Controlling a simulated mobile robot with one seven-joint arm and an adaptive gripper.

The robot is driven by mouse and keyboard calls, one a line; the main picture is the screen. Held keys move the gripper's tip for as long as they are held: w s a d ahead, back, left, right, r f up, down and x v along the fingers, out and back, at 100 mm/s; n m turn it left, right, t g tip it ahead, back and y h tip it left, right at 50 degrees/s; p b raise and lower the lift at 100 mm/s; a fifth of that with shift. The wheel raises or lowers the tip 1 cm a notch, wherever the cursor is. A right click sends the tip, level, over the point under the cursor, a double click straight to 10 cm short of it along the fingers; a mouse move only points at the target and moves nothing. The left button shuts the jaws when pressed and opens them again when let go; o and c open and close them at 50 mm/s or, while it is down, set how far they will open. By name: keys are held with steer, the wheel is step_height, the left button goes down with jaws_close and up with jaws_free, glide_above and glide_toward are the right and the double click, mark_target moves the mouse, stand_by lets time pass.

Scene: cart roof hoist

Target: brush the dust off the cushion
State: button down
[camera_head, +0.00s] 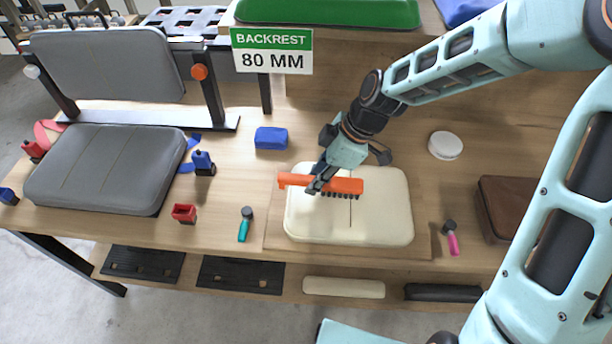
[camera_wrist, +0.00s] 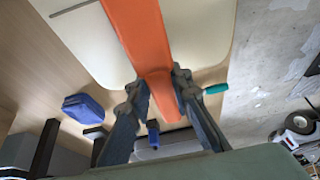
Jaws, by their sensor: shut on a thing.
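The cream cushion (camera_head: 385,221) lies flat on the wooden bench, with a dark seam line down its middle. My gripper (camera_head: 318,184) is shut on an orange brush (camera_head: 345,185) and holds it at the cushion's upper left part. The brush's dark bristles point down to the cushion; whether they touch it I cannot tell. In the wrist view the orange brush (camera_wrist: 140,35) runs between my fingers (camera_wrist: 160,85), over the cream cushion (camera_wrist: 200,30). Dust on the cushion is too small to make out.
A blue block (camera_head: 271,138), a white round lid (camera_head: 445,145), a teal-handled tool (camera_head: 245,225) and a pink-handled tool (camera_head: 452,238) lie around the cushion. A grey seat (camera_head: 105,168) with backrest (camera_head: 105,65) stands left. A green pad (camera_head: 325,12) is behind.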

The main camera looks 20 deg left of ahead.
mark_target(343, 183)
steer(key=shift+w+d+p, duration=0.25)
steer(key=shift+d+p, duration=0.05)
steer(key=shift+d, duration=0.75)
steer(key=shift+w+d+p, duration=0.25)
steer(key=shift+d+p, duration=0.1)
steer(key=shift+d, duration=0.75)
steer(key=shift+w+d+p, duration=0.25)
steer(key=shift+d+p, duration=0.05)
steer(key=shift+d, duration=0.75)
steer(key=s+a+b, duration=0.2)
steer(key=a, duration=0.7)
steer(key=s+a+b, duration=0.2)
steer(key=a+b, duration=0.1)
steer(key=a, duration=0.7)
steer(key=shift+s+a+b, duration=0.25)
steer(key=shift+s+b, duration=0.05)
steer(key=shift+s, duration=0.05)
step_height(343, 183, up, 9)
steer(key=p, duration=0.6)
steer(key=shift+p, duration=0.3)
